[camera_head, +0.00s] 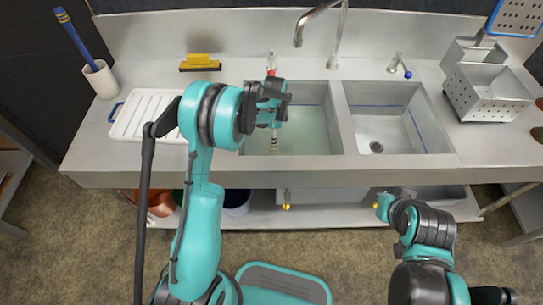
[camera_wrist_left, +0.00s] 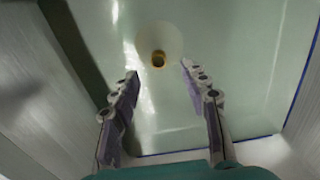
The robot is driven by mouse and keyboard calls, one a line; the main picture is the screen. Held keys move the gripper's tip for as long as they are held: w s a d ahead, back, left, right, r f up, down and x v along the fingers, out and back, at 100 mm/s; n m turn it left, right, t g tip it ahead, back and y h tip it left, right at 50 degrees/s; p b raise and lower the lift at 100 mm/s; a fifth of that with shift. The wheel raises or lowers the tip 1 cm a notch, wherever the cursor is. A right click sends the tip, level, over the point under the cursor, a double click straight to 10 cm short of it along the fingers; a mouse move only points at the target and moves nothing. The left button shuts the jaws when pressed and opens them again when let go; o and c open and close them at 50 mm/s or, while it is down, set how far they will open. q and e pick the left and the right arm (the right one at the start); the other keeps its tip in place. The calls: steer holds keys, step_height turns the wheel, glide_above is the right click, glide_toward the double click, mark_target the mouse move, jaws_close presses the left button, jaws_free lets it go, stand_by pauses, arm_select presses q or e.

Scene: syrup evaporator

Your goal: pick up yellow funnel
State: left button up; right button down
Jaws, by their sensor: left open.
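Nothing is held. In the head view the left gripper (camera_head: 265,148) points down into the left basin, and my wrist hides part of it; no funnel is clear there. My right gripper (camera_head: 387,206) is at the lower right, its fingers unclear.
The left basin (camera_head: 316,130) has a greenish floor; its walls enclose the left gripper. An empty right basin (camera_head: 408,125) lies beside it. The faucet (camera_head: 335,40) stands behind. A white drainboard (camera_head: 150,115), a yellow brush (camera_head: 199,62) and perforated metal bins (camera_head: 484,92) occupy the counter.

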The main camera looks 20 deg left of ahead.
mark_target(272, 152)
arm_select(q)
steer(key=f+b, duration=0.1)
steer(key=f, duration=0.2)
steer(key=f+b, duration=0.1)
steer(key=f, duration=0.1)
steer(key=shift+s+a+f+b, duration=0.1)
steer(key=shift+a+f+b, duration=0.2)
steer(key=shift+a+f, duration=0.05)
steer(key=shift+r, duration=0.15)
steer(key=shift+c, duration=0.6)
jaws_close()
